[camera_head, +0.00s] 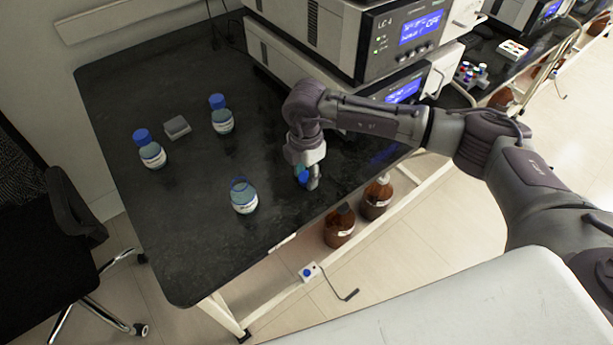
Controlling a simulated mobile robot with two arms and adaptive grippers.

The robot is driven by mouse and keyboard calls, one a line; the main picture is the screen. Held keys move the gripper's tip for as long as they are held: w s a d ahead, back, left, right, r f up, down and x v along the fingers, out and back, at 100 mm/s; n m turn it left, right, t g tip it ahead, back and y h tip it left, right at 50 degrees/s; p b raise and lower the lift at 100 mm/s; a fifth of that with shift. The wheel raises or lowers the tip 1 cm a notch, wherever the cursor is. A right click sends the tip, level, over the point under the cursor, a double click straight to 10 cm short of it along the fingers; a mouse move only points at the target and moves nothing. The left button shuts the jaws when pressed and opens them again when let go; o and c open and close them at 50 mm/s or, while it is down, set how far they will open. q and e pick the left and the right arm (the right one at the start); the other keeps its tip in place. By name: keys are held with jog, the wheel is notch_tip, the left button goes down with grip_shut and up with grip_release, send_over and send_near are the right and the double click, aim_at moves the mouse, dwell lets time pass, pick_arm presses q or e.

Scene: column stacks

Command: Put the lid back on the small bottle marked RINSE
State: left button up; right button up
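A small clear bottle (244,197) with a white label stands upright on the black bench. Its top looks open, with a blue ring at the neck and no cap on it. Its label is too small to read. A blue lid (303,175) is at the fingertips of my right gripper (308,179), low over the bench, to the right of the open bottle. The fingers are partly hidden, and I cannot tell whether they close on the lid or stand around it. My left gripper is out of view.
Two blue-capped bottles (151,153) (222,119) and a small grey block (177,127) stand farther back on the left. Stacked instruments (325,75) stand behind my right arm. Brown bottles (339,226) sit below the bench's front edge. The bench around the open bottle is clear.

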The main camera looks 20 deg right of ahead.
aim_at(307, 176)
jog(key=shift+r, duration=0.15)
notch_tip(307, 176, up, 4)
jog(key=shift+d+r+b, duration=0.1)
jog(key=shift+b, duration=0.2)
jog(key=s+d+r, duration=0.1)
jog(key=d+r, duration=0.1)
jog(key=d, duration=0.1)
jog(key=s+d+r, duration=0.2)
jog(key=d, duration=0.2)
jog(key=s+d+r+b, duration=0.1)
jog(key=s+d+r, duration=0.1)
jog(key=d, duration=0.1)
jog(key=shift+d+r, duration=0.2)
jog(key=shift+r, duration=0.1)
